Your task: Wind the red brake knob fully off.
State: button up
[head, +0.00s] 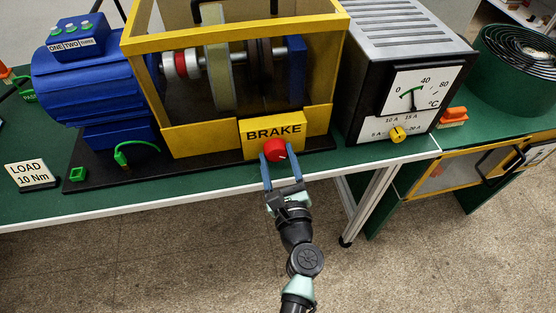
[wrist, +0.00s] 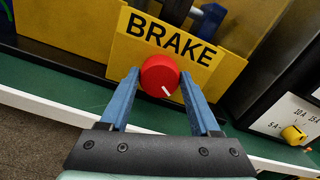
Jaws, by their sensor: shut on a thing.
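The red brake knob (head: 275,149) sits on the front of the yellow BRAKE panel (head: 290,127). In the wrist view the knob (wrist: 160,75) shows a white pointer line aimed to the lower right. My gripper (head: 280,160) reaches up from below, its two blue fingers on either side of the knob. In the wrist view the gripper (wrist: 160,80) is shut on the knob, with a fingertip at its left and right sides. The rear of the knob is hidden.
A yellow-framed brake housing (head: 180,141) rises behind the panel. A temperature meter box (head: 365,105) with a yellow dial (head: 397,134) stands to the right. A blue motor (head: 85,90) and a LOAD 10 Nm sign (head: 32,175) are at the left. The space before the bench is clear.

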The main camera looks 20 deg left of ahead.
jog(key=n+b, duration=0.1)
jog(key=n, duration=0.1)
jog(key=n+b, duration=0.3)
jog(key=n, duration=0.1)
jog(key=shift+s+f+n, duration=0.1)
jog(key=shift+f+n, duration=0.2)
jog(key=n+b, duration=0.5)
jog(key=n, duration=0.1)
jog(key=shift+a+f, duration=0.1)
jog(key=shift+f, duration=0.05)
jog(key=n+b, duration=0.5)
jog(key=n, duration=0.1)
jog(key=shift+f+n, duration=0.1)
jog(key=shift+n, duration=0.2)
jog(key=n+b, duration=0.2)
jog(key=n, duration=0.1)
jog(key=shift+b, duration=0.4)
jog(key=shift+n+b, duration=0.8)
jog(key=shift+n, duration=0.5)
jog(key=o, duration=1.4)
